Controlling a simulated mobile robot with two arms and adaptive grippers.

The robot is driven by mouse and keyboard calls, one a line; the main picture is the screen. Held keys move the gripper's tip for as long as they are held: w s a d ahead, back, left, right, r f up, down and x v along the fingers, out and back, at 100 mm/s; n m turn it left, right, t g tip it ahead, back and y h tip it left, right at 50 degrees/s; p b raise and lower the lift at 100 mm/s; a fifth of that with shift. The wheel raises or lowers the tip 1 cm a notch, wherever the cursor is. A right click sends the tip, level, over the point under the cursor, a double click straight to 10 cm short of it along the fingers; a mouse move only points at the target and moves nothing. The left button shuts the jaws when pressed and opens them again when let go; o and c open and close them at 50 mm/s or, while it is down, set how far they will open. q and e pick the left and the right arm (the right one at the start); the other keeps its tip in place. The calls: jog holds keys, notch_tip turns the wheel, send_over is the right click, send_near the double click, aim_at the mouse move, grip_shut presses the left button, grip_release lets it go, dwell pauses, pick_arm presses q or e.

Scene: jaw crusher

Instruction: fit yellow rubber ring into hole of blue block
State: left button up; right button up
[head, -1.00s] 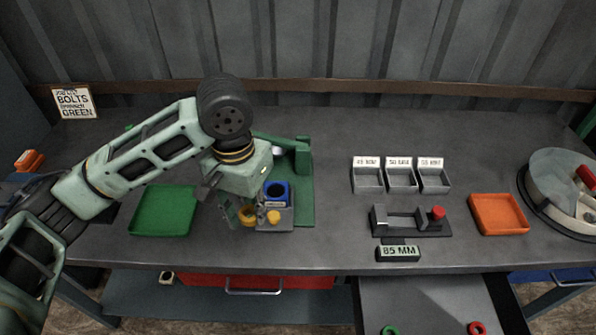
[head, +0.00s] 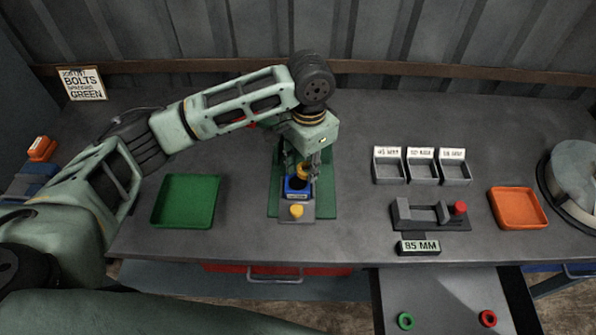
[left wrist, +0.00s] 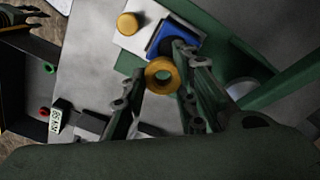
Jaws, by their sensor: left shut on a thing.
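The yellow rubber ring (head: 302,173) is held between the fingertips of my left gripper (head: 308,166). It also shows in the left wrist view (left wrist: 163,64), between the two fingers, with its opening visible. The blue block (head: 297,191) sits on a grey plate on the green fixture. In the left wrist view the block (left wrist: 183,38) is just beyond the ring, its dark hole partly covered by a finger. The ring is over the back part of the block in the head view; I cannot tell whether they touch. My right gripper is not in view.
A yellow round peg (head: 296,211) stands on the grey plate in front of the block. The green fixture's base (head: 328,204) lies around it. A green tray (head: 187,201) is at left. Grey bins (head: 421,172), a gauge (head: 430,213) and an orange tray (head: 518,208) are at right.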

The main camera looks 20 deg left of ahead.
aim_at(297, 185)
pick_arm(q)
jog(key=shift+w+a+f, duration=0.1)
jog(key=shift+a+f, duration=0.2)
jog(key=shift+a, duration=0.2)
jog(key=shift+a+f, duration=0.3)
jog(key=shift+a, duration=0.2)
jog(key=shift+a+f, duration=0.1)
jog(key=shift+f, duration=0.1)
notch_tip(297, 185, down, 3)
jog(key=shift+f+p, duration=0.15)
jog(key=shift+p, duration=0.55)
jog(key=shift+f, duration=0.25)
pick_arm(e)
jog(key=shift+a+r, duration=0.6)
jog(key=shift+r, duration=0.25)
